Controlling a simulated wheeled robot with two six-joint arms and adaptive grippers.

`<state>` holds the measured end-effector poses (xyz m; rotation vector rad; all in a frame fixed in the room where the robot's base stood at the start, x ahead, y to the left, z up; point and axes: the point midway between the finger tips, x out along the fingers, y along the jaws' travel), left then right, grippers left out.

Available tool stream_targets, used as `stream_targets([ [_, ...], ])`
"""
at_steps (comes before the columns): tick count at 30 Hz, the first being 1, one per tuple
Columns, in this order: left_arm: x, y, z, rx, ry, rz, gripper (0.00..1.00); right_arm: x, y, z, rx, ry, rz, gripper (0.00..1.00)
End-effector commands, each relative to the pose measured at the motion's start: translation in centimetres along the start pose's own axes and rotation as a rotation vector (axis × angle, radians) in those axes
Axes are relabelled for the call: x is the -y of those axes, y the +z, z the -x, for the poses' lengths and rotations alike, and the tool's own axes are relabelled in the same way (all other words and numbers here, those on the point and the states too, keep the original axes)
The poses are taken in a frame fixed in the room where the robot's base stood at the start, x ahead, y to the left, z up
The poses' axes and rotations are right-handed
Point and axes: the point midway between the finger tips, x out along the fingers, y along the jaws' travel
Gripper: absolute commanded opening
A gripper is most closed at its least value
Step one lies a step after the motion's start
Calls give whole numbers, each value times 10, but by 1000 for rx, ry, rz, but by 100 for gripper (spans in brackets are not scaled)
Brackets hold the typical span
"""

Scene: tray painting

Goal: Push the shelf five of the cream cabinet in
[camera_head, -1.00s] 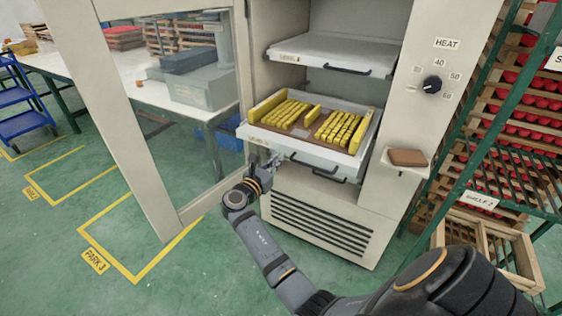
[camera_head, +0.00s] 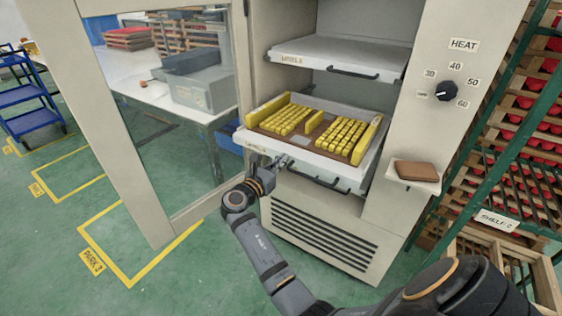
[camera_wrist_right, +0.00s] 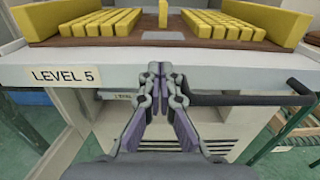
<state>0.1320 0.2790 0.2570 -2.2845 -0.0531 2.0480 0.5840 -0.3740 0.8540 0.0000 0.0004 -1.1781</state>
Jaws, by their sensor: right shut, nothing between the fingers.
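Shelf five, a white pull-out shelf (camera_head: 262,151) labelled LEVEL 5, sticks out of the cream cabinet (camera_head: 400,165). It carries a brown board with rows of yellow blocks (camera_head: 320,127). Its front face also shows in the right wrist view (camera_wrist_right: 225,75), with a black handle (camera_wrist_right: 250,100) to the right. My right gripper (camera_head: 277,162) is shut and empty at this front face, between the label and the handle. Its fingertips (camera_wrist_right: 160,72) look very close to the face; I cannot tell if they touch. My left gripper is not in view.
Another white shelf (camera_head: 335,57) sits above. The cabinet's glazed door (camera_head: 150,190) stands open at the left. A heat knob (camera_head: 446,91) and a small ledge with a brown block (camera_head: 416,171) are at the right. Green racks stand further right.

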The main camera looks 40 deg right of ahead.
Motion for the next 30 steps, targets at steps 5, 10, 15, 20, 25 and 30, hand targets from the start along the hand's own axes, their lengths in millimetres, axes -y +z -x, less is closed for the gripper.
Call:
stream_targets([
  [5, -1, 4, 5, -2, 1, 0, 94, 0, 3, -19, 4, -1, 1, 0],
  [10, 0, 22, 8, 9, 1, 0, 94, 1, 5, -55, 6, -2, 3, 0],
  [15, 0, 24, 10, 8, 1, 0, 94, 1, 3, -101, 5, -3, 3, 0],
  [20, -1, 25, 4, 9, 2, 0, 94, 1, 0, -144, 3, -3, 1, 0],
  [25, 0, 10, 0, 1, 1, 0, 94, 5, -1, -183, 2, -3, 1, 0],
  [30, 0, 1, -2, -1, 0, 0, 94, 11, -1, -212, 1, -2, 1, 0],
])
